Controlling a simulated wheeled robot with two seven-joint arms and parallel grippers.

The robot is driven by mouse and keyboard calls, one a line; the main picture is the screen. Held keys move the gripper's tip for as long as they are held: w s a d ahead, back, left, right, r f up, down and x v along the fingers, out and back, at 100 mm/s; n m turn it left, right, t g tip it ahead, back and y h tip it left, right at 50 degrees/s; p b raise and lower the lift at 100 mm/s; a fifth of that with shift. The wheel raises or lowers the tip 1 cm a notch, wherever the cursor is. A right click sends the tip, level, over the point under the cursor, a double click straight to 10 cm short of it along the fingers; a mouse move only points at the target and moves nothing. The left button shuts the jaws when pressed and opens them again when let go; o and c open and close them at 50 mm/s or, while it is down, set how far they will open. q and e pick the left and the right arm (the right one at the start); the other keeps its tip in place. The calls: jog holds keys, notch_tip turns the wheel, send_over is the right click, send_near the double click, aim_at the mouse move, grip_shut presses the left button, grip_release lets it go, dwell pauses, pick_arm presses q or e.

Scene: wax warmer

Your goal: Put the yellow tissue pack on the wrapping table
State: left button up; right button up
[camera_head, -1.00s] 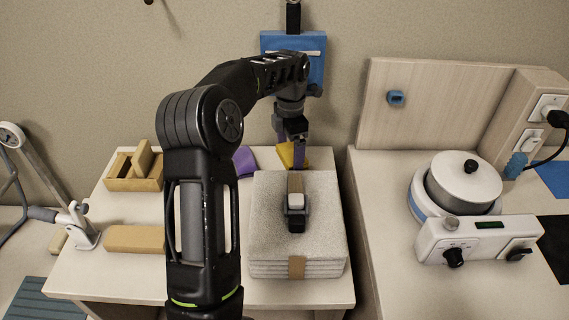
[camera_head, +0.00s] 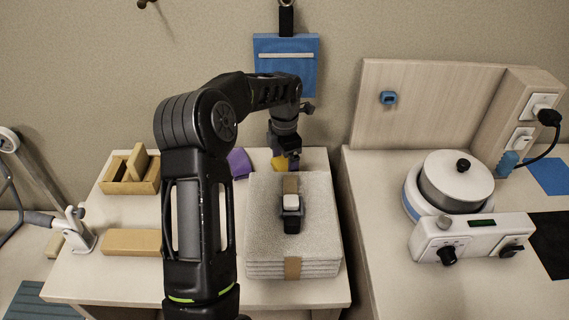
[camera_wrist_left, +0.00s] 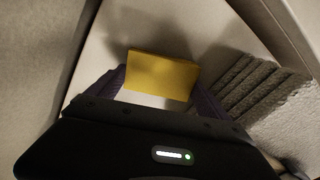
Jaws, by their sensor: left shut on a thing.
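The yellow tissue pack (camera_wrist_left: 162,76) sits between the two purple fingers of my left gripper (camera_wrist_left: 160,92) in the left wrist view. The gripper is shut on it. In the head view only a small part of the yellow pack (camera_head: 279,162) shows behind the left gripper (camera_head: 287,163). Both are over the back part of the light wrapping table (camera_head: 120,215), behind the foam stack. I cannot tell whether the pack touches the tabletop. My right gripper is not in view.
A stack of grey foam sheets (camera_head: 265,225) with a strapped device (camera_head: 291,205) stands in front of the gripper. A purple item (camera_head: 240,163) lies to its left. A wooden box (camera_head: 120,180) and tan block (camera_head: 132,242) are further left. A wax warmer (camera_head: 455,185) stands right.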

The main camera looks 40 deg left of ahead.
aim_at(284, 167)
pick_arm(q)
jog(key=shift+f, duration=0.2)
jog(key=o, duration=1.1)
jog(key=shift+r, duration=0.15)
notch_tip(284, 167, up, 12)
jog(key=shift+r, duration=0.1)
